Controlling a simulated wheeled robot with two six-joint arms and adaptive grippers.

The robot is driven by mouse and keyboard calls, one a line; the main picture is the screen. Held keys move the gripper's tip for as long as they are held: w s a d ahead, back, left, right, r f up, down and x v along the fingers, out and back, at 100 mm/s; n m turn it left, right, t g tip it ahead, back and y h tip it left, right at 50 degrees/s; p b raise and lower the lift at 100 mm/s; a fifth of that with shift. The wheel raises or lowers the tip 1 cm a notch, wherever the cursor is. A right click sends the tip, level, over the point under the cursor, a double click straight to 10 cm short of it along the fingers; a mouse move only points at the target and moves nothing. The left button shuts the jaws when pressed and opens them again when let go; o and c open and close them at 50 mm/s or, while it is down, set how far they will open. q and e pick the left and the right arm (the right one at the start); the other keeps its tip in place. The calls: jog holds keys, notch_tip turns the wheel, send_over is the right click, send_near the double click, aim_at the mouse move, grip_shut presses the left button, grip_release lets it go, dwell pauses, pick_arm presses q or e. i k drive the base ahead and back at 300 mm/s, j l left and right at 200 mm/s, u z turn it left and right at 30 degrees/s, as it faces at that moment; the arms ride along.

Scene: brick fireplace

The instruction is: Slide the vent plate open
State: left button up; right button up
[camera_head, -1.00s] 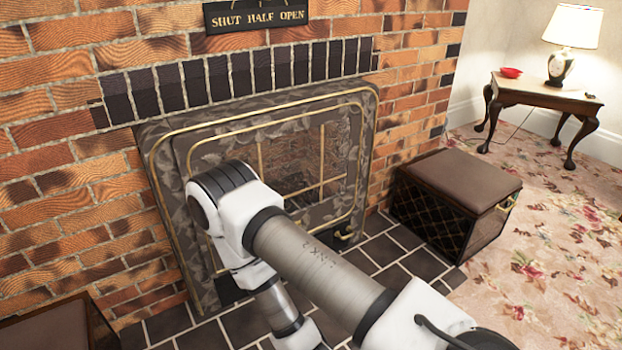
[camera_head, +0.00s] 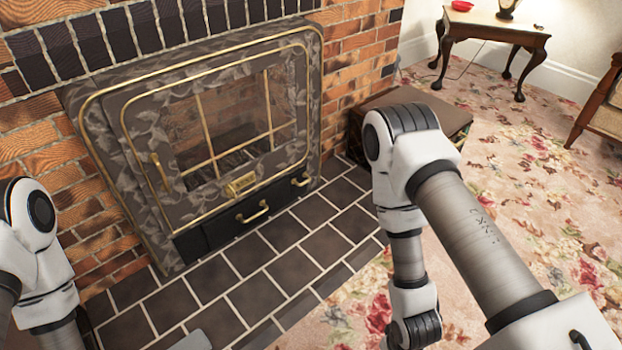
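A patterned grey stove front (camera_head: 110,112) with brass trim is set in the brick fireplace. A small brass plate (camera_head: 240,185) sits at the bottom of its glazed door; it looks like the vent plate, but its slide position is too small to read. Below it is a dark panel with a brass handle (camera_head: 252,212), and a second brass handle (camera_head: 301,180) is to its right. My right arm hangs over the carpet, right of the stove, apart from it. My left arm is at the left edge. Neither gripper's fingers show.
Dark hearth tiles (camera_head: 283,236) lie clear in front of the stove. A brown-topped box seat (camera_head: 446,112) stands right of the stove, partly behind my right arm. A wooden side table (camera_head: 492,24) is farther back on the flowered carpet.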

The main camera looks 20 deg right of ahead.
aim_at(231, 189)
jog(key=i+l, duration=0.15)
jog(key=l, duration=0.25)
jog(key=i+l+z, duration=0.15)
jog(key=l, duration=0.2)
jog(key=i+l, duration=0.1)
jog(key=l, duration=0.3)
jog(key=i+l+z, duration=0.15)
jog(key=l, duration=0.2)
